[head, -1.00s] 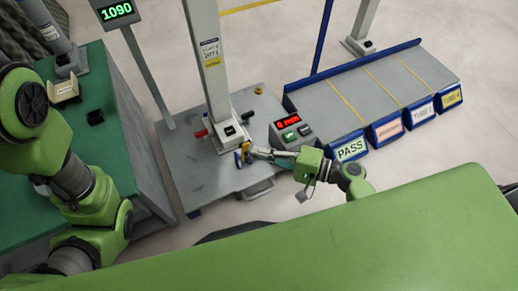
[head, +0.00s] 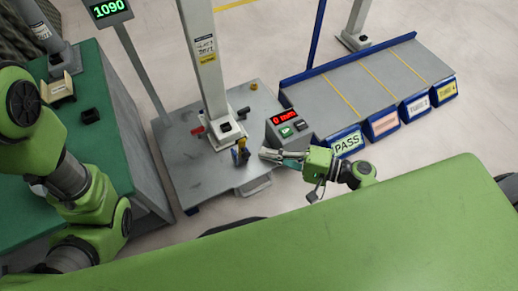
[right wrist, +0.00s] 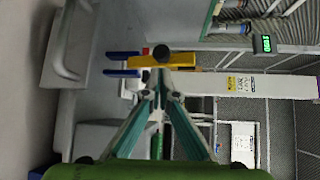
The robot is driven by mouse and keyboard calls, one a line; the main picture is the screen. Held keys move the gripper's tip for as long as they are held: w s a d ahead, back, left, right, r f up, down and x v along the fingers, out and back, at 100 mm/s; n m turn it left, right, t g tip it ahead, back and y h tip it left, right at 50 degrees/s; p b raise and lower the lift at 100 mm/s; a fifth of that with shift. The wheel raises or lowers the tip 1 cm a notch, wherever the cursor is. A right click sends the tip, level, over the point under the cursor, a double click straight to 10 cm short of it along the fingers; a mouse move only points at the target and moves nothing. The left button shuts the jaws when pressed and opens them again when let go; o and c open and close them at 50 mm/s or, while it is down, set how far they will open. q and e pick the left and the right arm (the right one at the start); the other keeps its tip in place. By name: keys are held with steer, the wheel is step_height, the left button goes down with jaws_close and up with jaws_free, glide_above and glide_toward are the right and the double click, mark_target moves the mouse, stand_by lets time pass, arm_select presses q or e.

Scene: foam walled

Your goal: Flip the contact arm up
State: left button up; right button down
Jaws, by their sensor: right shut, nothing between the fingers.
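A small yellow and blue piece (head: 241,153), which looks like the contact arm, stands beside the foot of the grey column (head: 205,70) on a grey base plate. In the right wrist view a yellow bar (right wrist: 148,62) with a black ball knob (right wrist: 161,53) lies just beyond my fingertips. Whether it is up or down I cannot tell. My right gripper (head: 263,154) is shut and empty, just right of the piece with a small gap in the head view. It also shows in the right wrist view (right wrist: 160,92). My left gripper is out of view; only my left arm shows.
A control box (head: 288,125) with a red display and buttons stands just behind my right gripper. Blue-edged lanes (head: 350,95) with labelled bins, one marked PASS (head: 347,144), lie to the right. A green-topped bench (head: 100,150) stands left.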

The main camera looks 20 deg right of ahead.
steer(key=v, duration=0.8)
steer(key=shift+d, duration=0.35)
steer(key=shift+s+r, duration=0.1)
